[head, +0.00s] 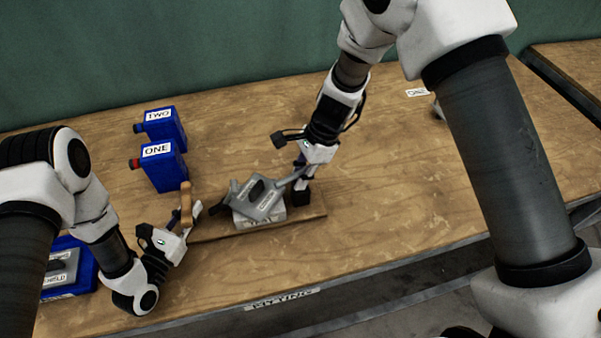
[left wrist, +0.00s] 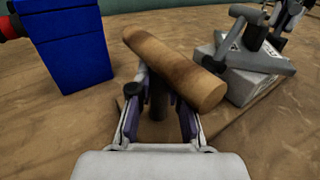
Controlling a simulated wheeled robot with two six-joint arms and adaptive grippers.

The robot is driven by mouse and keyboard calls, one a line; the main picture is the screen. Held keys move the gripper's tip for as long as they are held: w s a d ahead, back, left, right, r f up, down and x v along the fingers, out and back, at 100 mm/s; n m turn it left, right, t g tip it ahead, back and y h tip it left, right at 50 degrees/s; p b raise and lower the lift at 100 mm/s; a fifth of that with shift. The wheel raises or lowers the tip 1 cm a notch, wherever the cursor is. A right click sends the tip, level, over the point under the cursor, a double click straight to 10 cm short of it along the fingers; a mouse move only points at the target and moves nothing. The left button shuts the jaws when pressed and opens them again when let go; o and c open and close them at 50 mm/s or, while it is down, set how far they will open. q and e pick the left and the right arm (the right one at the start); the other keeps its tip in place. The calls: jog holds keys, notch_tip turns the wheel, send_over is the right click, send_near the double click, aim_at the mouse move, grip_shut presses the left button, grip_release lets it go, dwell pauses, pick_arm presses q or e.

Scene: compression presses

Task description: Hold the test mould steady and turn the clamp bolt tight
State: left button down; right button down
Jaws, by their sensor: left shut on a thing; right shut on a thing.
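The test mould (head: 260,196) is a grey metal piece with projecting arms on a pale labelled block (head: 262,220), set on a wooden board (head: 308,211). It also shows at the upper right of the left wrist view (left wrist: 245,62). A wooden handle (head: 186,203) stands left of it; in the left wrist view (left wrist: 175,68) it crosses the top of a dark post. My left gripper (left wrist: 158,105) is shut on that post below the handle. My right gripper (head: 300,182) is shut at the mould's right end, by a grey arm; its exact grip is unclear. I cannot make out the clamp bolt.
Blue containers marked ONE (head: 162,166) and TWO (head: 160,125) stand behind, to the left. A blue bin (head: 83,275) is at the lower left, partly behind my left arm.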

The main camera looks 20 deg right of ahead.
pick_arm(q)
jog(key=shift+d, duration=0.1)
pick_arm(e)
jog(key=shift+w+a+m, duration=0.1)
jog(key=shift+m, duration=0.2)
jog(key=m+t, duration=0.1)
jog(key=m, duration=0.1)
jog(key=shift+m, duration=0.3)
jog(key=c, duration=1.1)
grip_release()
jog(key=shift+o, duration=0.2)
jog(key=shift+r, duration=0.1)
pick_arm(q)
jog(key=c, duration=1)
grip_release()
jog(key=shift+c, duration=0.2)
pick_arm(e)
jog(key=v, duration=1.1)
jog(key=shift+r, duration=0.3)
jog(key=shift+d, duration=0.25)
